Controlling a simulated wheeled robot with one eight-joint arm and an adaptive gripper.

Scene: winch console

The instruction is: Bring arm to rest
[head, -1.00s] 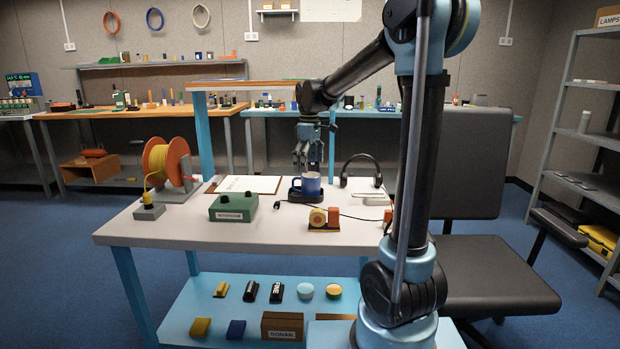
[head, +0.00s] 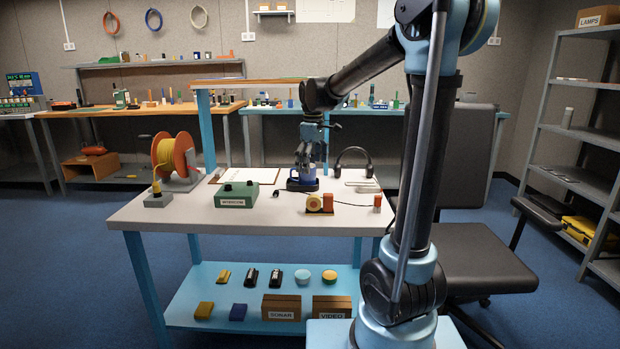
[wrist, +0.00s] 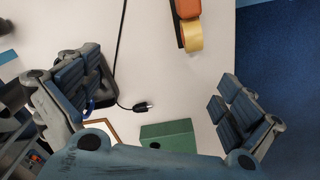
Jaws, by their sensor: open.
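My gripper (head: 309,158) hangs from my arm with its fingers pointing down over the workbench (head: 165,212). In the head view its fingertips overlap the top of a blue mug (head: 304,174) on a dark base (head: 302,186); I cannot tell whether they touch the mug. In the wrist view the two finger pads stand wide apart and nothing is between them (wrist: 165,100). A small blue curved piece shows at the left finger, perhaps the mug's handle; the rest is hidden.
A green box (head: 237,194), an orange cable reel (head: 172,156), a tape dispenser (head: 320,204) and headphones (head: 352,160) stand on the bench. A black cable plug (wrist: 142,107) lies there too. A black chair (head: 485,255) is at right. Blue floor is clear at left.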

